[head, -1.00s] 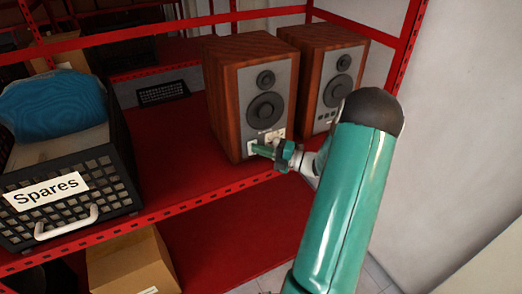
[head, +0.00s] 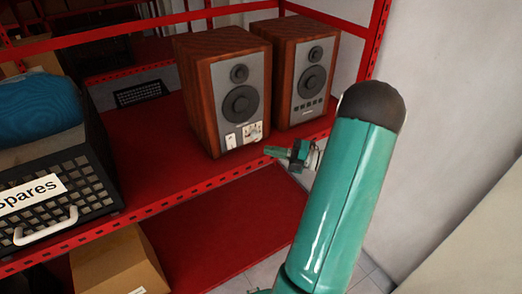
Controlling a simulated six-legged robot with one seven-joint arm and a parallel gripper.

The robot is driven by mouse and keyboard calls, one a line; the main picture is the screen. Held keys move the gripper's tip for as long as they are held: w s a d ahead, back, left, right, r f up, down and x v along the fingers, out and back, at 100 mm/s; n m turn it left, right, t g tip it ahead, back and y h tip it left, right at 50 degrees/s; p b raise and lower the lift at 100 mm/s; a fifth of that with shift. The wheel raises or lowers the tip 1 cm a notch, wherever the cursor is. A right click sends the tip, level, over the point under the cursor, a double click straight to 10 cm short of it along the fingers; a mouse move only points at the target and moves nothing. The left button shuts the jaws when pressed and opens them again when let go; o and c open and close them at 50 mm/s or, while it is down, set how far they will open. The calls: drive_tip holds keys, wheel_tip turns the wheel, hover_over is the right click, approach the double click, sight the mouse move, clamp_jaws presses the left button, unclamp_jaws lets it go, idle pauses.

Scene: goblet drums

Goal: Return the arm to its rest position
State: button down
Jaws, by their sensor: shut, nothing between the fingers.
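My green arm (head: 345,190) rises from the bottom of the head view, right of the middle, with a dark rounded joint at its top. My gripper (head: 272,151) points left from behind the arm, in front of the shelf's front edge. It is shut with nothing in it. It is apart from the left wooden speaker (head: 203,105), just right of and below that speaker's lower front corner. The right wooden speaker (head: 289,75) stands behind it. Part of my wrist is hidden behind the arm.
The red shelf (head: 150,190) holds both speakers and a black "Spares" crate (head: 95,185) with blue cloth (head: 38,108). A red upright (head: 374,40) stands at the right, beside a pale wall (head: 450,100). A cardboard box (head: 115,262) sits below.

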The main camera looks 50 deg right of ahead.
drive_tip(key=shift+s+d, duration=0.15)
drive_tip(key=shift+s, duration=0.1)
idle(0.4)
drive_tip(key=w+a+r+n+g, duration=0.1)
drive_tip(key=a+r+n+g, duration=0.2)
drive_tip(key=a+n+g, duration=0.65)
drive_tip(key=a+r+n+g, duration=0.4)
drive_tip(key=a+n, duration=0.9)
drive_tip(key=a, duration=0.4)
drive_tip(key=s+a+r+n+t+h, duration=0.1)
drive_tip(key=s+a+r+n+h, duration=0.2)
drive_tip(key=n, duration=0.9)
drive_tip(key=s+a+r+n+t+h, duration=0.1)
drive_tip(key=s+a+r+n+h, duration=0.3)
drive_tip(key=n, duration=0.8)
drive_tip(key=s+a+h, duration=0.1)
drive_tip(key=a+h, duration=0.1)
drive_tip(key=a, duration=0.1)
drive_tip(key=shift+n, duration=0.35)
